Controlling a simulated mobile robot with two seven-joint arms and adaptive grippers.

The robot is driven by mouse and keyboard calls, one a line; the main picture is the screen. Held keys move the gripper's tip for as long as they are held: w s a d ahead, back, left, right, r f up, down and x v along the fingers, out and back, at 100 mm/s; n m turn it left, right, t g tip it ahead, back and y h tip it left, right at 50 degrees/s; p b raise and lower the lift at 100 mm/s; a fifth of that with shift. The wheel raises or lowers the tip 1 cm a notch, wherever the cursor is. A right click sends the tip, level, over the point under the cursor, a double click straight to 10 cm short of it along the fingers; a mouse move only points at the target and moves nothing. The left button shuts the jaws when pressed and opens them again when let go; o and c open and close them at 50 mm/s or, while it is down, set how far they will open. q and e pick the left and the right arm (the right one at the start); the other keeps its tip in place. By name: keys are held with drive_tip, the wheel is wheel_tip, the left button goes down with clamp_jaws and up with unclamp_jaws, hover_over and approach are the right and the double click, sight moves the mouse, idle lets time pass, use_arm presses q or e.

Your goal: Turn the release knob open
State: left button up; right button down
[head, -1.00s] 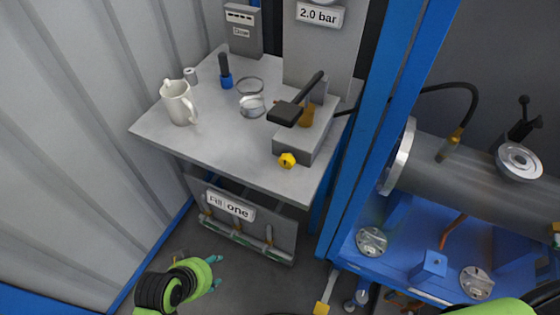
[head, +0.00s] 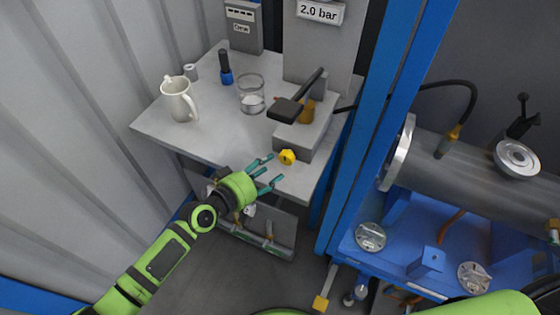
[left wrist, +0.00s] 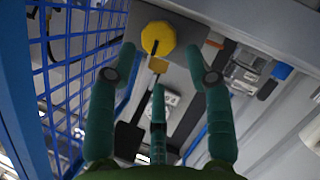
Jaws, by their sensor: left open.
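The yellow release knob (head: 287,157) sits on the front of a grey block (head: 310,135) at the table's right side. A dark line marks its face in the left wrist view (left wrist: 158,38). My left gripper (head: 270,172) is open just left of and in front of the knob, at the table's front edge. In the left wrist view its teal fingers (left wrist: 158,85) are spread, with the knob ahead beyond their tips and apart from them. No fingers of my right gripper show; only a green part of my arm is at the lower right of the head view.
A black-handled lever (head: 287,108) stands on the block. A white pitcher (head: 178,99), a glass beaker (head: 251,93) and a blue-based black tool (head: 225,68) stand on the table (head: 190,140). A blue post (head: 365,130) rises to the right, beside a grey cylinder vessel (head: 465,170).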

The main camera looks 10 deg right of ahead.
sight(283, 160)
use_arm(q)
drive_tip(key=x, duration=0.5)
drive_tip(key=shift+d+b, duration=0.15)
drive_tip(key=shift+b, duration=0.25)
drive_tip(key=c, duration=0.8)
drive_tip(key=f+n+h+b, duration=0.1)
drive_tip(key=b, duration=0.4)
drive_tip(key=shift+w+n, duration=0.1)
drive_tip(key=shift+n, duration=0.2)
drive_tip(key=shift+r+n+b, duration=0.25)
drive_tip(key=shift+n+b, duration=0.05)
drive_tip(key=shift+b, duration=0.1)
drive_tip(key=shift+r, duration=0.1)
